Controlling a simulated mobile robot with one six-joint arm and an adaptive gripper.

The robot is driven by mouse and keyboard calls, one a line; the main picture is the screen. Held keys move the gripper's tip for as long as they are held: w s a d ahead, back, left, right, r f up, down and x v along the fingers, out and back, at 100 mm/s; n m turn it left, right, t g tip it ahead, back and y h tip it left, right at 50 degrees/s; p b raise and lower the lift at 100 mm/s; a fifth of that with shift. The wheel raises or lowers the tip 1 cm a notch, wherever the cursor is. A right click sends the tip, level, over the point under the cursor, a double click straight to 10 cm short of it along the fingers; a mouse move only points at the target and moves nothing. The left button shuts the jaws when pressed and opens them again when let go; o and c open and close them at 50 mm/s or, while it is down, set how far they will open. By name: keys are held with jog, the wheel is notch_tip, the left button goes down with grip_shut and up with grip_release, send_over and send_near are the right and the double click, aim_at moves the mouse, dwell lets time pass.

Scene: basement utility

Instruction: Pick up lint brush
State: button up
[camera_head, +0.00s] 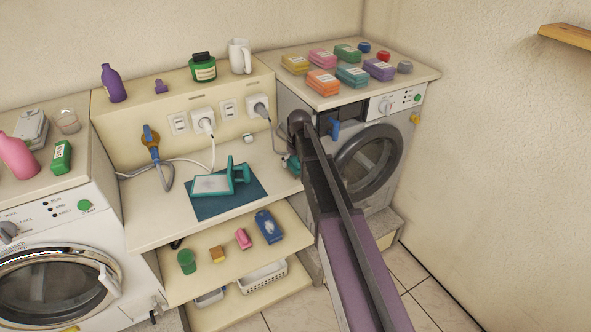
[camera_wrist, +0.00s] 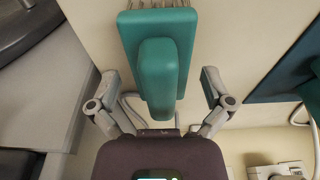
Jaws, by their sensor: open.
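The lint brush is a teal block with a thick teal handle and thin wire bristles (camera_wrist: 160,5) at its far edge. It fills the upper middle of the wrist view. My gripper (camera_wrist: 160,82) is open, with one grey finger on each side of the brush handle and a gap visible on both sides. In the head view, a teal piece (camera_head: 291,163), which looks like the brush, shows at the counter's right end, partly hidden by my arm. My gripper's fingers are hidden there.
A teal frame-like object (camera_head: 222,181) stands on a dark teal mat (camera_head: 212,207) on the counter. White cables and plugs (camera_head: 203,121) line the back panel. A washing machine (camera_head: 372,165) stands right of the counter, with colourful packs (camera_head: 323,83) on top.

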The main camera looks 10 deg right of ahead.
jog(key=shift+f+b, duration=0.35)
jog(key=shift+f, duration=0.25)
jog(key=c, duration=1.1)
